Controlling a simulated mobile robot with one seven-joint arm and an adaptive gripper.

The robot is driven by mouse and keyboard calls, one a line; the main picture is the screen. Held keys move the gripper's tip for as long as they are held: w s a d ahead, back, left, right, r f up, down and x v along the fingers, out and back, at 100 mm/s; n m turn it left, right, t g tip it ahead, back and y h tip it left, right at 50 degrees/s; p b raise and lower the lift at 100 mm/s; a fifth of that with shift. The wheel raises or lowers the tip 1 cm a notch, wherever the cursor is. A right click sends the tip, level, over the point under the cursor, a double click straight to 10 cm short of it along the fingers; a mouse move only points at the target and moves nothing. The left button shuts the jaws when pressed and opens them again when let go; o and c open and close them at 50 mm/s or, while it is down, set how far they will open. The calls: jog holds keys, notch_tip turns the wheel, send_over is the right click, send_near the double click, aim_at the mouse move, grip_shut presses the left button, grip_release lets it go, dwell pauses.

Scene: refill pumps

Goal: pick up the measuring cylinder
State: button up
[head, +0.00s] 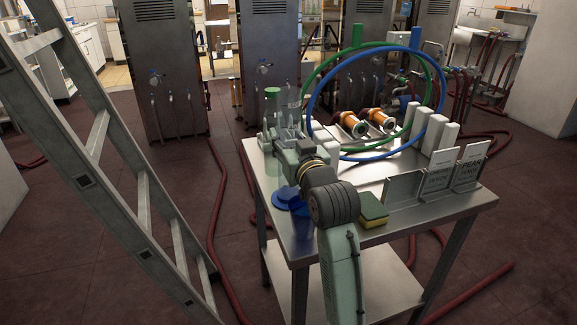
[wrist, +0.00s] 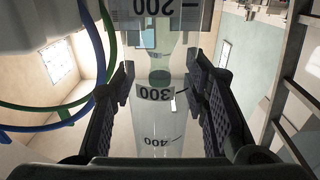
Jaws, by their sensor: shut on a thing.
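The measuring cylinder (wrist: 158,118) is clear, with black 200, 300 and 400 marks on white bands. In the wrist view it stands between the two dark ridged fingers of my gripper (wrist: 160,100), with the marks upside down. My gripper is shut on it. In the head view my gripper (head: 285,143) is over the left back part of the metal table (head: 425,214). My own arm and the clear and greenish glassware there overlap, so the cylinder's outline and its lower end are hard to make out.
A blue round base (head: 284,201) is on the table's left side. A yellow-green sponge (head: 373,207) lies right of my arm. Sign holders (head: 436,181), white blocks (head: 436,132), green and blue hose loops and orange-ended fittings (head: 381,121) crowd the right and back. A ladder (head: 113,150) stands left.

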grip_shut()
jog(key=shift+r, duration=0.1)
dwell(0.3)
